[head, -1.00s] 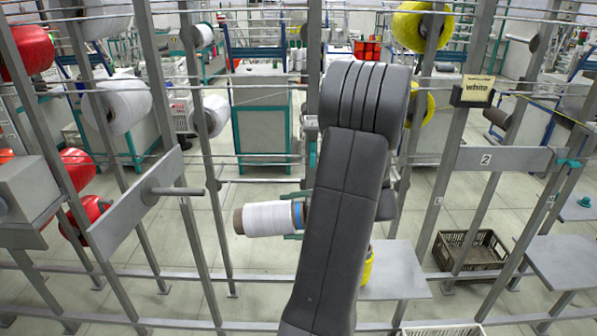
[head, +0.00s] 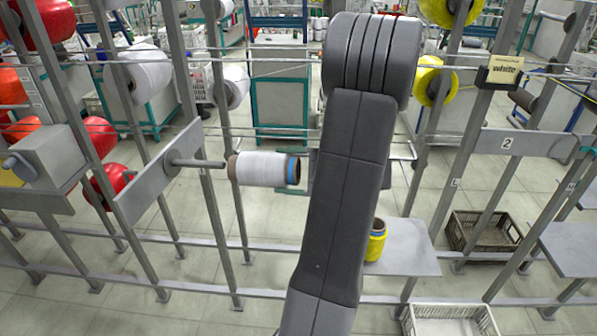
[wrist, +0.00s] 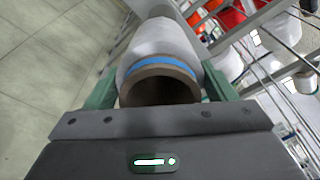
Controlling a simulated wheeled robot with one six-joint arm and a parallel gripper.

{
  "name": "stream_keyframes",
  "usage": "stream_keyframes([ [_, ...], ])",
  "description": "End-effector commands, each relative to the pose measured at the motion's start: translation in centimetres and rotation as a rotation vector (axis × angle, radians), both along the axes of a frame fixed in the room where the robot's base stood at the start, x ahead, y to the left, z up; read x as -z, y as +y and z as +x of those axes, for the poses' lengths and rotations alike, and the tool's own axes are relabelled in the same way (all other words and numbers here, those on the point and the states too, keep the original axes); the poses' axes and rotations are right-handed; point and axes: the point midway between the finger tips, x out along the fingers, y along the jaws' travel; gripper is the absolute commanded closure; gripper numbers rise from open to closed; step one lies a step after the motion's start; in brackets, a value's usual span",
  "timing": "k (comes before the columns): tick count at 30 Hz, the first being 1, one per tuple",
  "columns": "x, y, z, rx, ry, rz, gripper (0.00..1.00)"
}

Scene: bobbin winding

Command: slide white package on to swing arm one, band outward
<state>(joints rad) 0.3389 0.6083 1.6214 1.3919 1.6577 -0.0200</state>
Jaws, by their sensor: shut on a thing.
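My gripper (wrist: 160,88) is shut on the white package (head: 262,169), with a green finger on either side of it in the wrist view. The package lies about level in the head view. Its blue band (head: 293,170) is at the right end, towards my gripper and away from the swing arm. The brown tube end (wrist: 160,88) faces the wrist camera. The grey swing arm (head: 140,196) has a peg (head: 202,164) pointing right. My arm hides most of the gripper in the head view.
A yellow package (head: 376,243) stands on a grey shelf (head: 408,262) right of my arm. Crates (head: 484,232) stand on the floor. Frame posts and rails surround the work.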

Motion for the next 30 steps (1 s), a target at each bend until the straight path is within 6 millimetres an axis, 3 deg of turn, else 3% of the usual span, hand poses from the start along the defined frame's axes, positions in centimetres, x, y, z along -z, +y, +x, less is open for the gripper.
stream_keyframes([
  [5, 0.0, 0.1, 0.0, -0.001, -0.001, 0.0, 0.66],
  [30, 0.5, 5.6, 0.9, -0.001, -0.001, 0.0, 0.66],
])
